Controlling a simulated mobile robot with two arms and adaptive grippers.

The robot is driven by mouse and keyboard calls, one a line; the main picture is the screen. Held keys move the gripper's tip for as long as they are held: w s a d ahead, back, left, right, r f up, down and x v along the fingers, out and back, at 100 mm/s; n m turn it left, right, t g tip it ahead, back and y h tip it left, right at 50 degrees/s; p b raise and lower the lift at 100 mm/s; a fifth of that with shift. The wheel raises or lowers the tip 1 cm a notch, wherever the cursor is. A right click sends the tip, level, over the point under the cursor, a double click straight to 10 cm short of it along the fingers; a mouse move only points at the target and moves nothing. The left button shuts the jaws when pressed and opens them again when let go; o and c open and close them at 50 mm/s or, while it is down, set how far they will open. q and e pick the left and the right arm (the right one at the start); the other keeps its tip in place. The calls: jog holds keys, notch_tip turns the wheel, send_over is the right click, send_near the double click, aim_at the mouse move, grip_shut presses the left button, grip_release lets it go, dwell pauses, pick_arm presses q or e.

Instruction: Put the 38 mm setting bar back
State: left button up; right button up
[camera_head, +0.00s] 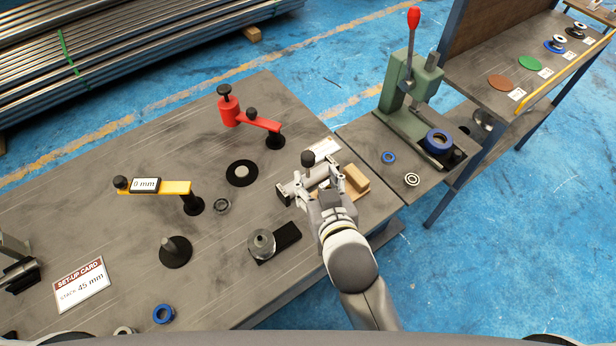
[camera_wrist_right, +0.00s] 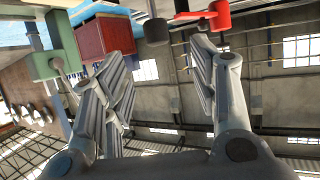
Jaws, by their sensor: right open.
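My right gripper (camera_head: 328,184) is open over the right end of the workbench (camera_head: 110,215), close to a wooden block and a metal bar-like piece. It also shows in the right wrist view (camera_wrist_right: 155,75), its fingers wide apart with nothing clearly held between them. The metal bar-like piece (camera_head: 292,190) lies just left of the fingers, partly hidden by them. I cannot read a size on it, nor tell whether it touches the gripper. The wooden block (camera_head: 354,178) is just right of the fingers.
A black knob (camera_head: 308,158) and a small white label (camera_head: 325,148) are behind the gripper. A red arm fixture (camera_head: 232,112), a yellow 0 mm arm (camera_head: 170,187) and a set-up card (camera_head: 82,284) stand leftward. A green press (camera_head: 408,100) stands at right.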

aim_at(309, 160)
jog(key=x, duration=0.4)
jog(key=shift+w+f+p, duration=0.1)
jog(key=shift+w+p, duration=0.15)
jog(key=shift+p, duration=0.1)
jog(key=shift+w+a+f+p, duration=0.15)
jog(key=shift+w+p, duration=0.3)
jog(key=shift+w, duration=0.25)
jog(key=p+x, duration=0.1)
jog(key=x, duration=0.3)
jog(key=shift+f, duration=0.1)
jog(key=shift+s, duration=0.1)
jog(key=shift+c, duration=0.4)
grip_shut()
